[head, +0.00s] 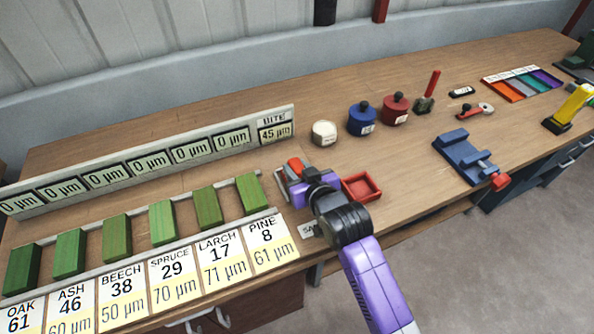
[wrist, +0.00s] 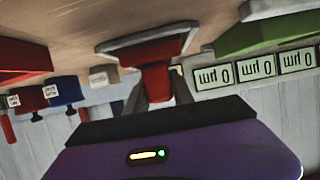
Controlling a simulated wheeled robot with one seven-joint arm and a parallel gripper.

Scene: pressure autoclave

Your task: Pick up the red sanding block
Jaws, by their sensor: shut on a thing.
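The red sanding block (head: 296,165) is at the bench's middle front in the head view, just right of the green wood block under the PINE label. In the wrist view the sanding block (wrist: 153,60) shows a red grip on a wide grey-edged base. My gripper (wrist: 160,92) is shut on the red grip, with a finger on each side. In the head view my gripper (head: 297,178) partly covers the block. I cannot tell whether its base touches the bench or is slightly above it.
An empty red tray (head: 376,193) stands close to the right of my gripper. Several green wood blocks (head: 208,208) line the labelled rack at left. A cream jar (head: 324,133), blue pot (head: 361,120) and red pot (head: 396,110) stand behind. A blue vise (head: 463,156) is farther right.

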